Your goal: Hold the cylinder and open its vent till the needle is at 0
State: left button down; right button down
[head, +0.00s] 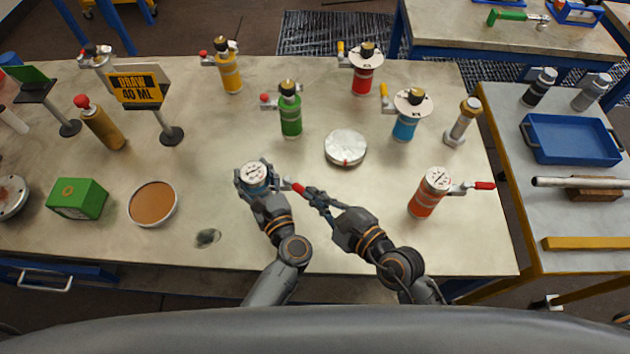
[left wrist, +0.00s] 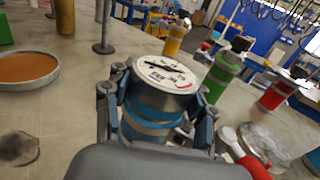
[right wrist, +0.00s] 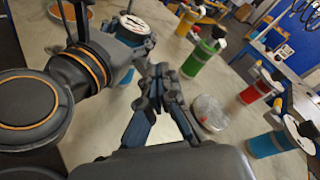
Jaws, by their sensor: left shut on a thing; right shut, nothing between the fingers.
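The blue cylinder (head: 256,186) stands upright near the table's front middle, with a white gauge face (left wrist: 165,72) on top. A dark needle shows on the face, but I cannot read its value. My left gripper (left wrist: 158,108) is shut around the cylinder's body. The red vent lever (head: 297,188) sticks out to the cylinder's right; it also shows in the left wrist view (left wrist: 240,150). My right gripper (head: 314,195) is shut and empty at the lever's outer end; I cannot tell if they touch. In the right wrist view, the lever is hidden behind its fingers (right wrist: 162,72).
A round silver disc (head: 346,147) lies right of the lever. A green cylinder (head: 290,116) stands behind, and an orange cylinder (head: 427,194) with a red lever stands to the right. A brown-filled dish (head: 153,203) and green box (head: 77,198) are left.

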jog(key=w+a+n+g, duration=0.1)
jog(key=a+n+g, duration=0.1)
jog(key=a+g, duration=0.1)
jog(key=w+a+r+n+g+y, duration=0.1)
jog(key=w+a+n+g, duration=0.1)
jog(key=a+n+g, duration=0.1)
jog(key=w+a+r+n+g+y, duration=0.1)
jog(key=w+a+n+g, duration=0.1)
jog(key=a+g, duration=0.1)
jog(key=shift+a, duration=0.75)
jog(key=shift+n+g+h, duration=0.5)
jog(key=shift+n+g, duration=0.1)
jog(key=shift+n, duration=0.1)
jog(key=r+n+g+h, duration=0.1)
jog(key=n+g+h, duration=0.2)
jog(key=h, duration=0.2)
send_over(298, 188)
jog(key=w+a, duration=0.1)
jog(key=w, duration=0.2)
jog(key=w+d+r+h, duration=0.3)
jog(key=d+r+h, duration=0.15)
jog(key=d, duration=0.35)
jog(key=s+a+f, duration=0.4)
jog(key=f, duration=0.5)
jog(key=shift+s+f+g, duration=0.15)
jog(key=shift+f+g, duration=0.15)
jog(key=shift+f, duration=0.1)
